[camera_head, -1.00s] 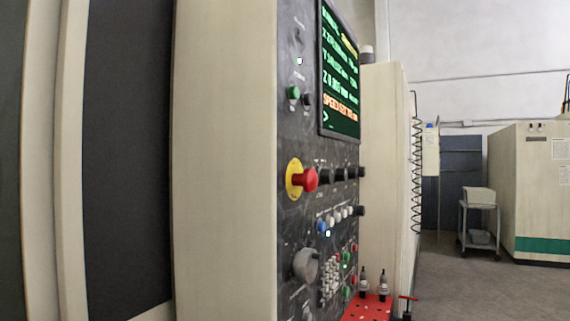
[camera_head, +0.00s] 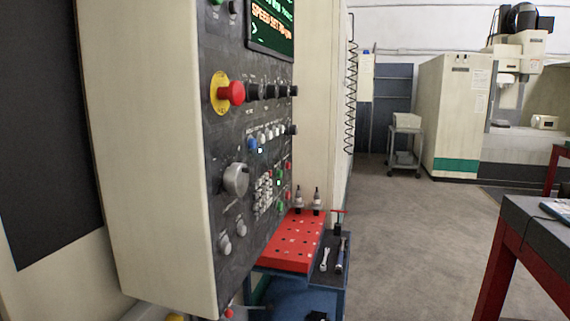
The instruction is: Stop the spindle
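A dark control panel (camera_head: 225,140) stands on the side of a beige machine cabinet, left of centre. It has a red emergency-stop button (camera_head: 236,93) on a yellow ring. The labels are too small to read. Neither gripper is in view.
A blue cart (camera_head: 305,284) with a red perforated tray (camera_head: 290,244), tool holders and wrenches stands close by the panel. A dark bench (camera_head: 540,225) with red legs is at the right. Grey floor (camera_head: 410,250) lies free between them. A grey trolley (camera_head: 405,145) stands farther back.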

